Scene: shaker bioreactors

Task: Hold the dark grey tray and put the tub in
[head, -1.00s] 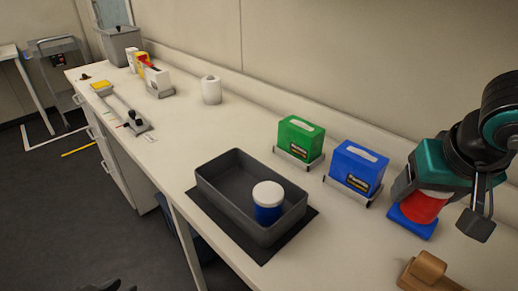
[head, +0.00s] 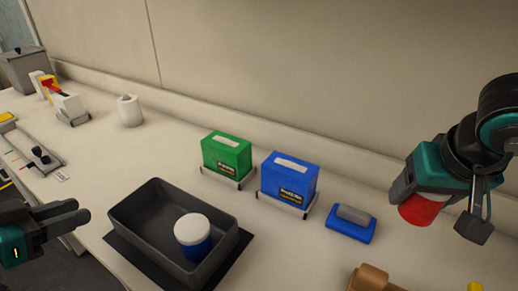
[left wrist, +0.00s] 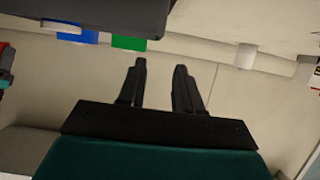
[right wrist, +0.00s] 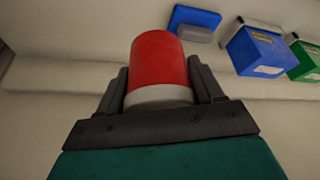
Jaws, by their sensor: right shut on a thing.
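The dark grey tray (head: 135,232) is on a black mat on the bench. A blue tub with a white lid (head: 193,230) stands inside it, toward its right end. My left gripper (head: 84,213) is open and empty, just left of the tray. The left wrist view shows its two fingers apart (left wrist: 160,72), with the tray (left wrist: 100,12) along the top. My right gripper (right wrist: 160,85) is shut on a red tub (right wrist: 158,62) with a pale lid, also seen in the head view (head: 420,208). It holds the tub above the bench, right of the tray.
A green box (head: 226,155) and a blue box (head: 289,180) stand in holders behind the tray. A blue base with a grey block (head: 350,224) lies right of them. A brown wooden piece (head: 372,280) is at the front. A white roll (head: 130,111) stands farther left.

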